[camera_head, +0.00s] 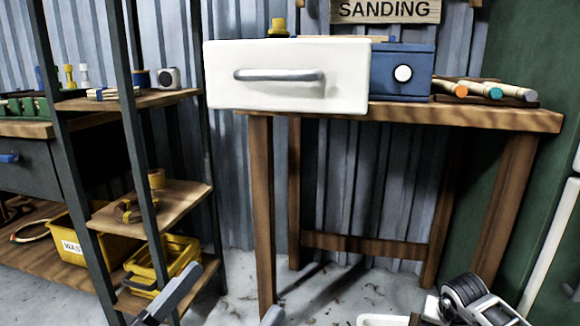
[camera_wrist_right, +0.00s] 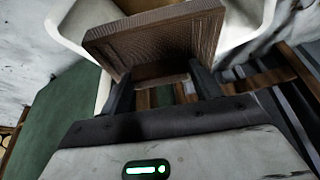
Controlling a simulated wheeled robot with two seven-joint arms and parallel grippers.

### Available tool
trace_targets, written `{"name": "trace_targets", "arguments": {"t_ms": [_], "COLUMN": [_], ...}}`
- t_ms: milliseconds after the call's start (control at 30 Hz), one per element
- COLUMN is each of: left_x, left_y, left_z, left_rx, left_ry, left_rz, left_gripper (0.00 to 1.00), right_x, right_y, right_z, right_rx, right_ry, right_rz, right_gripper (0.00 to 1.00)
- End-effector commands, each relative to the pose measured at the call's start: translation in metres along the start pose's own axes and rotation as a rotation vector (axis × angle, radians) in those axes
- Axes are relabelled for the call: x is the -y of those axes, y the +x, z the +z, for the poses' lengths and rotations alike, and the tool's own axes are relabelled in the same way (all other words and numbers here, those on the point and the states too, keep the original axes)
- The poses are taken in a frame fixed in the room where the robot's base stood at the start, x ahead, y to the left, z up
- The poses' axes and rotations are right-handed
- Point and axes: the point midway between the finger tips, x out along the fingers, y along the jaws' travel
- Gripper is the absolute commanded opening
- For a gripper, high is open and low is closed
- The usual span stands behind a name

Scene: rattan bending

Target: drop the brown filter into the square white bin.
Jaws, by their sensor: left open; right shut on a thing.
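The brown filter (camera_wrist_right: 155,38), a square block with a pleated face, is gripped between the fingers of my right gripper (camera_wrist_right: 162,82) in the right wrist view. It is tilted in front of the square white bin (camera_wrist_right: 258,32), whose rim and walls show on both sides of it. I cannot tell its height over the bin. In the head view only a bit of the white bin (camera_head: 375,320) shows at the bottom edge, with a sliver of the brown filter (camera_head: 417,319) beside my right wrist. My left gripper (camera_head: 232,292) is open and empty at the bottom left.
A wooden table (camera_head: 490,117) holds a white drawer box (camera_head: 290,95), a blue box (camera_head: 404,70) and several capped tubes (camera_head: 480,90). A dark shelf rack (camera_head: 165,195) with yellow bins (camera_head: 85,240) stands at left. A green panel (camera_head: 530,60) is at right.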

Motion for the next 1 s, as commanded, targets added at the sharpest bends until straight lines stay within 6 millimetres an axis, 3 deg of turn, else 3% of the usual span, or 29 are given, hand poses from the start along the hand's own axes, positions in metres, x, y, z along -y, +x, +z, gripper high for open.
{"name": "trace_targets", "arguments": {"t_ms": [367, 400, 467, 767, 867, 1000], "left_x": [-0.001, -0.001, -0.001, -0.001, -0.001, 0.000], "left_y": [0.001, 0.001, 0.001, 0.002, 0.003, -0.007], "left_z": [-0.005, -0.005, -0.005, -0.006, -0.005, 0.018], "left_rx": [-0.031, -0.031, -0.030, -0.029, -0.007, 0.148], "left_ry": [0.030, 0.030, 0.030, 0.028, 0.004, -0.151], "left_rz": [0.009, 0.009, 0.009, 0.010, 0.006, -0.049], "left_gripper": [1.00, 1.00, 1.00, 1.00, 1.00, 1.00], "right_x": [0.000, 0.000, 0.000, 0.000, -0.001, -0.001], "right_y": [0.002, 0.002, 0.002, 0.001, -0.007, -0.033], "right_z": [0.001, 0.001, 0.001, 0.001, 0.000, -0.002], "right_rx": [-0.001, -0.001, -0.001, 0.000, -0.001, -0.003], "right_ry": [0.000, 0.000, 0.000, 0.000, -0.001, -0.004], "right_rz": [-0.001, -0.001, -0.001, 0.000, 0.000, 0.001], "right_gripper": [0.23, 0.71, 0.88, 0.88, 0.88, 0.88]}}
